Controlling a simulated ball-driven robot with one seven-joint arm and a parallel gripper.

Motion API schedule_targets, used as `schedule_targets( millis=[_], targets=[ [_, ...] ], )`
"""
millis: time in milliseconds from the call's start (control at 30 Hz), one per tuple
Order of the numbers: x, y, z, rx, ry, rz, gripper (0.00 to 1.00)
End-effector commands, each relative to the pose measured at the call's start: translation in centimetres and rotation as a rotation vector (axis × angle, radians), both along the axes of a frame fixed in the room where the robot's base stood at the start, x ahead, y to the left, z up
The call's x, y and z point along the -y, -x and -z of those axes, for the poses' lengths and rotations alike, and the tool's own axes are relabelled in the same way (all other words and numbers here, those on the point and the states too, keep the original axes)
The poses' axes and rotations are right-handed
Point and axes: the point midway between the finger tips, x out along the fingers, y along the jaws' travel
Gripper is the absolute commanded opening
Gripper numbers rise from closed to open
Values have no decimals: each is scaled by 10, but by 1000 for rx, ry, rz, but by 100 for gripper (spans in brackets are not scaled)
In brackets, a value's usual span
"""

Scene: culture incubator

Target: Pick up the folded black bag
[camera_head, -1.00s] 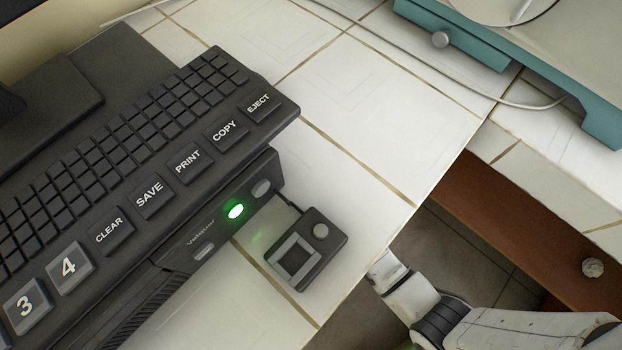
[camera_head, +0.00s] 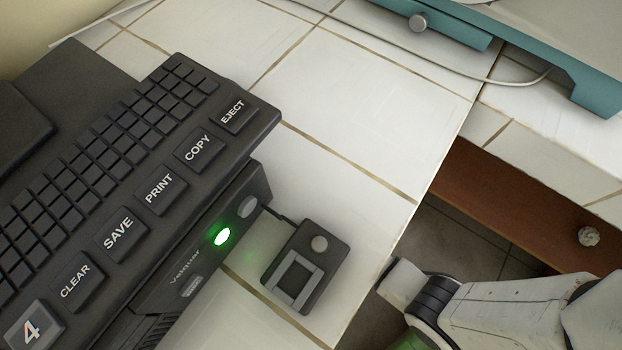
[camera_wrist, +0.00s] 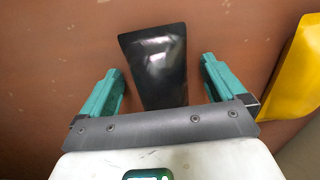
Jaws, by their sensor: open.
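The folded black bag (camera_wrist: 158,66) shows in the wrist view as a dark, glossy, flat shape against a reddish-brown surface. My gripper (camera_wrist: 161,82) is open, with one teal finger to the left of the bag and one to the right. The bag's lower part lies between the fingers in the picture, and neither finger visibly touches it. The gripper's grey crossbar hides whatever is below the bag's near end. In the head view my white arm shows at the lower right, but the bag and the fingers are not seen there.
A yellow object (camera_wrist: 292,75) is right of my gripper in the wrist view. In the head view, a black keyboard device (camera_head: 130,170) and a small black box (camera_head: 306,266) sit on the white tiled counter (camera_head: 370,110). A brown wooden panel (camera_head: 500,205) is below the counter.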

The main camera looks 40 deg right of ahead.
Motion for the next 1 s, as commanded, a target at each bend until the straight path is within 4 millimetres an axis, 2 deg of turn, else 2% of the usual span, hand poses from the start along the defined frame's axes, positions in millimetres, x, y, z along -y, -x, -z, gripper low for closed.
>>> schedule_targets(
  millis=[200, 833, 1000],
  targets=[
    [0, 0, 0, 1, 0, 0, 96],
    [0, 0, 0, 1, 0, 0, 36],
    [0, -1, 0, 1, 1, 0, 36]
  ],
)
